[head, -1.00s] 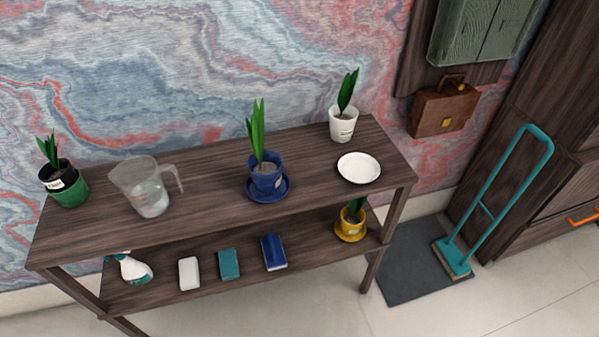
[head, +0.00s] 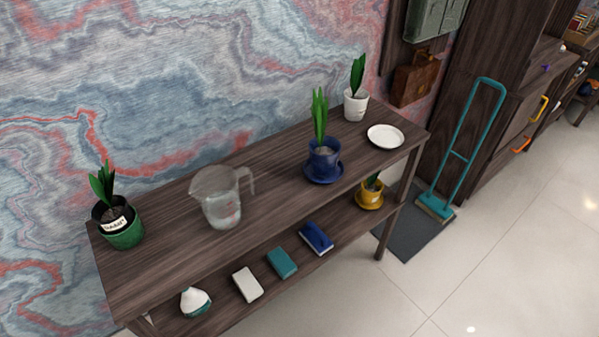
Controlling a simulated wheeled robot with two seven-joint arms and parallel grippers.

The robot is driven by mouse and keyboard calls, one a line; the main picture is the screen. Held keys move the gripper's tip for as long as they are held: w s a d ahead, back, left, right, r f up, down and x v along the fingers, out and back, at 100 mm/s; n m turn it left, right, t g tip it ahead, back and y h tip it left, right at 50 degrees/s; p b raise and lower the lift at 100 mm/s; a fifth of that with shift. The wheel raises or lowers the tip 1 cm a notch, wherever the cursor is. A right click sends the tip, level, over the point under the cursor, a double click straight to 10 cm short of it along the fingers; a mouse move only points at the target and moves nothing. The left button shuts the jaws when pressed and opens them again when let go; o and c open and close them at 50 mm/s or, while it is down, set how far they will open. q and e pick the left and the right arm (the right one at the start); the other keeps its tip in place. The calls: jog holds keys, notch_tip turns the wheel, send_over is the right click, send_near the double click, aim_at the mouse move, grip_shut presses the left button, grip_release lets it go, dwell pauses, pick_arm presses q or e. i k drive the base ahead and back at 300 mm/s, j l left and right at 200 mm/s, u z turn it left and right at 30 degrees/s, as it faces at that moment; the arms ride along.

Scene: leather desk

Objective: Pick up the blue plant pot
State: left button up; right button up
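The blue plant pot (head: 323,157) stands upright on a blue saucer (head: 337,176) on the top shelf of a dark wooden rack (head: 268,180), right of its middle. A green leafy plant (head: 319,115) grows from it. Neither of my grippers is in the head view.
The top shelf also holds a green-and-black pot (head: 122,232), a clear jug (head: 220,205), a white pot (head: 355,106) and a white plate (head: 385,136). Below are a yellow pot (head: 369,197), several sponges or brushes and a bottle (head: 195,300).

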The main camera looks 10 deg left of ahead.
aim_at(324, 151)
jog(key=k+j, duration=0.15)
jog(key=j, duration=0.15)
jog(key=k+j, duration=0.1)
jog(key=j, duration=0.25)
jog(key=k+j, duration=0.15)
jog(key=j, duration=0.15)
jog(key=k+j, duration=0.15)
jog(key=j, duration=0.15)
